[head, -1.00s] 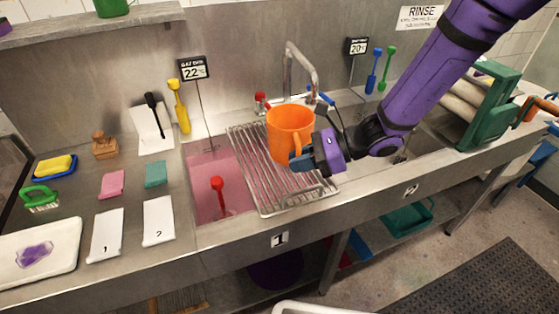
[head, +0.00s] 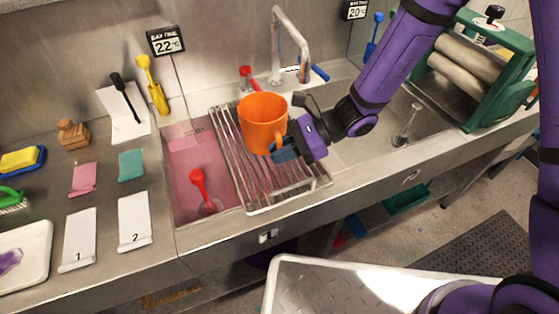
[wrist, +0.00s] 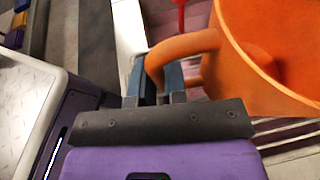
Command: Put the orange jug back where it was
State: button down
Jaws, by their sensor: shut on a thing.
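The orange jug (head: 263,121) is upright above the wire rack that spans part of the left sink. I cannot tell whether its base touches the rack. My gripper (head: 284,150) comes in from the right and is shut on the jug's handle. In the wrist view the blue fingers (wrist: 156,82) pinch the orange handle, and the jug body (wrist: 275,50) fills the upper right. The wire rack (head: 252,188) shows in front of and around the jug.
The left sink (head: 182,165) holds pink liquid and a red tool (head: 199,185). A tap (head: 291,40) stands behind the rack. The right sink (head: 425,110) is mostly open. A green roller press (head: 490,70) stands at the right. Cards (head: 134,221) and sponges lie at the left.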

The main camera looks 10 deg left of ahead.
jog(key=shift+f, duration=2.25)
jog(key=shift+f, duration=0.1)
jog(key=c, duration=1.2)
grip_release()
jog(key=shift+o, duration=0.2)
jog(key=shift+w+d+r, duration=0.1)
jog(key=shift+d+r, duration=0.1)
jog(key=v, duration=1.1)
jog(key=shift+d, duration=0.25)
jog(key=shift+r, duration=0.2)
